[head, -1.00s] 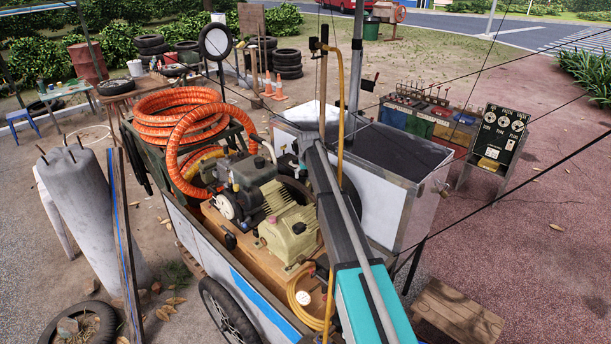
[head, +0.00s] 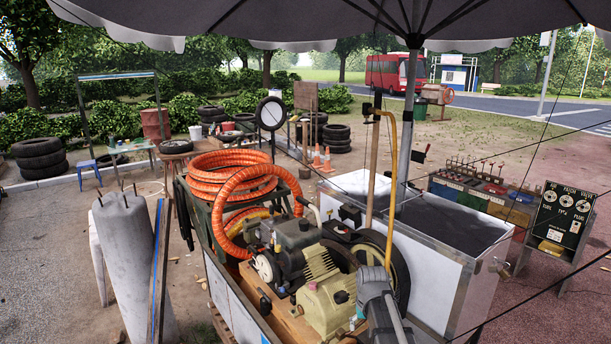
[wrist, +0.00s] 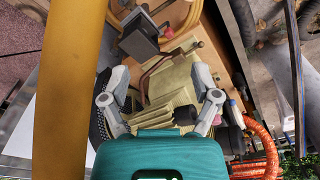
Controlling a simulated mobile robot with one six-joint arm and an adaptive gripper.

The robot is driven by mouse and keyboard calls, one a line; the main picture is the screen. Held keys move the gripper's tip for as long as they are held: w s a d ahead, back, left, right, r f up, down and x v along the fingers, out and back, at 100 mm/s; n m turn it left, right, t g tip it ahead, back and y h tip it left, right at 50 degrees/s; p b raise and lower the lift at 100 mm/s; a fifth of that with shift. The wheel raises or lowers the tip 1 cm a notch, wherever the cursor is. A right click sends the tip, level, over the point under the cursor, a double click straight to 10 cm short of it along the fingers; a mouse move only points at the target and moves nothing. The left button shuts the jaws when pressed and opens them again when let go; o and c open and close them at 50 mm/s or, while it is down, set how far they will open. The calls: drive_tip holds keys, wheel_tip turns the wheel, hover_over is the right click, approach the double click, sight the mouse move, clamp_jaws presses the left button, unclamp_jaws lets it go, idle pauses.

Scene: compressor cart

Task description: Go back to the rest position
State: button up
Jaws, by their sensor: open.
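My gripper (wrist: 161,85) shows in the wrist view, with its teal body at the bottom and its two grey fingers spread apart. Nothing is held between them. Behind the fingers is the cream ribbed compressor (wrist: 172,82) with a copper-coloured pipe. I cannot tell the exact gap to it. In the head view the compressor (head: 328,305) sits on the cart beside an engine (head: 290,240). A grey part of my arm shows at the bottom there, right of the compressor; the fingers are not clear.
A yellow hose (head: 391,180) hangs by a pole; a broad yellow length (wrist: 62,90) passes close to the wrist camera. An orange hose coil (head: 228,178), a white-sided bin (head: 455,270) and an umbrella pole (head: 409,120) surround the cart. Thin cables cross at right.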

drive_tip(key=s+f+g+b, duration=0.1)
drive_tip(key=s+f+b, duration=0.1)
drive_tip(key=s, duration=1.2)
drive_tip(key=shift+s+f+b, duration=0.35)
drive_tip(key=shift+f, duration=0.5)
